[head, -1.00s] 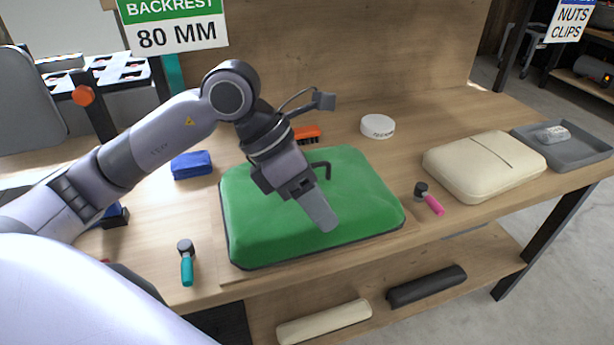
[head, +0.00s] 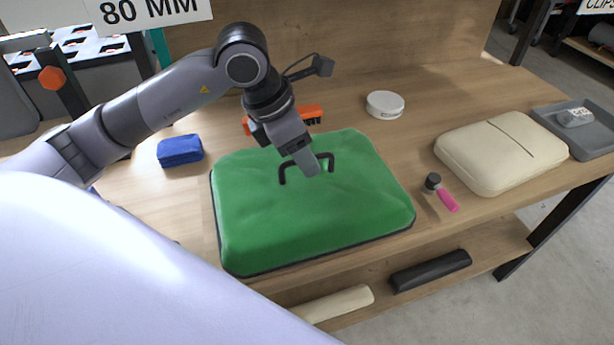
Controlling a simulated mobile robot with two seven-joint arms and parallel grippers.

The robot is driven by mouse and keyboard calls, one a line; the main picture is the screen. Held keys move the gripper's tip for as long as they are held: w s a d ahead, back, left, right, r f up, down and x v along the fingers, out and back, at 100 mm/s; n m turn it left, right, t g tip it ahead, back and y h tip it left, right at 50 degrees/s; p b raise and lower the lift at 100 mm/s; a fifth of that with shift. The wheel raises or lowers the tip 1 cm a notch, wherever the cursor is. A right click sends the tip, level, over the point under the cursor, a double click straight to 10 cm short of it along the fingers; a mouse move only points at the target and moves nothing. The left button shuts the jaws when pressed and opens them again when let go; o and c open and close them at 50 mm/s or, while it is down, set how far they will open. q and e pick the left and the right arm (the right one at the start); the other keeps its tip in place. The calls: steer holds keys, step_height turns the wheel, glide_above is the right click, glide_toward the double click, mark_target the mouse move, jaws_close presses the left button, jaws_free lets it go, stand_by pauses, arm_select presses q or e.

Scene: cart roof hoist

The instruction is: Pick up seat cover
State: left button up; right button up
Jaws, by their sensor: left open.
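A green padded cover (head: 310,215) with a dark lower edge lies on the wooden bench; I take it for the seat cover. A black handle (head: 283,174) stands up from its top. My left gripper (head: 308,165) is open and points down at the handle, overlapping its middle in the picture. Its fingers partly hide the handle, and I cannot tell whether they touch it or straddle it. My right gripper is out of view.
A cream cushion (head: 500,150) with a slit and a grey tray (head: 592,142) are at right. A pink-handled tool (head: 443,195), white round tin (head: 385,105), orange brush (head: 312,112) and blue block (head: 180,150) lie around the cover. Cream and black rolls (head: 432,270) lie on the lower shelf.

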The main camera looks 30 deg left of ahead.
arm_select(q)
steer(key=shift+x, duration=1)
steer(key=shift+r, duration=0.1)
steer(key=shift+c, duration=0.2)
jaws_close()
step_height(320, 180, up, 20)
steer(key=p, duration=0.1)
